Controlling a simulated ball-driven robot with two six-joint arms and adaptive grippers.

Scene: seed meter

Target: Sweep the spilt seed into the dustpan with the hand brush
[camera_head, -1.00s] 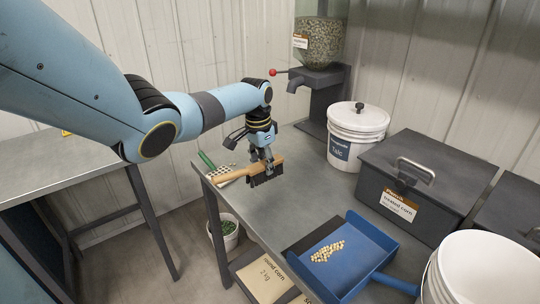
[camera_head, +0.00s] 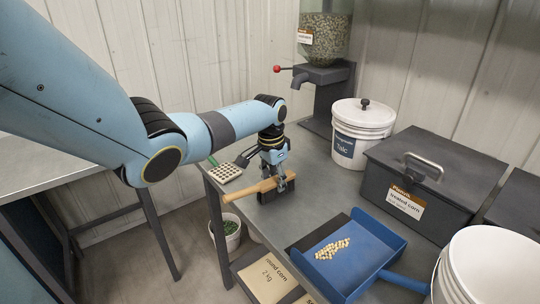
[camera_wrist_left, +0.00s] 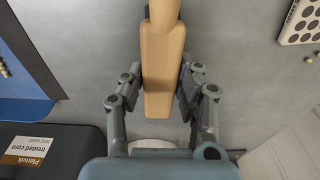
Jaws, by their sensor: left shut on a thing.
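The hand brush has a pale wooden handle and back (camera_head: 244,193) and dark bristles (camera_head: 269,193). My left gripper (camera_head: 274,182) is shut on its wooden part, over the grey table. In the left wrist view the wood (camera_wrist_left: 162,62) lies between my fingers (camera_wrist_left: 160,90); the bristles are hidden there. I cannot tell whether the bristles touch the table. The blue dustpan (camera_head: 381,246) lies to the right and nearer the camera, handle to the right. A heap of yellow seed (camera_head: 332,249) lies in it. A loose seed (camera_wrist_left: 308,59) shows on the table in the wrist view. My right gripper is out of view.
A perforated plate (camera_head: 225,172) lies left of the brush. A talc bucket (camera_head: 358,148), a dark treated-corn box (camera_head: 440,172) and an open white bucket (camera_head: 490,270) stand to the right. The seed hopper (camera_head: 326,40) is at the back. The table's left edge is close to the brush.

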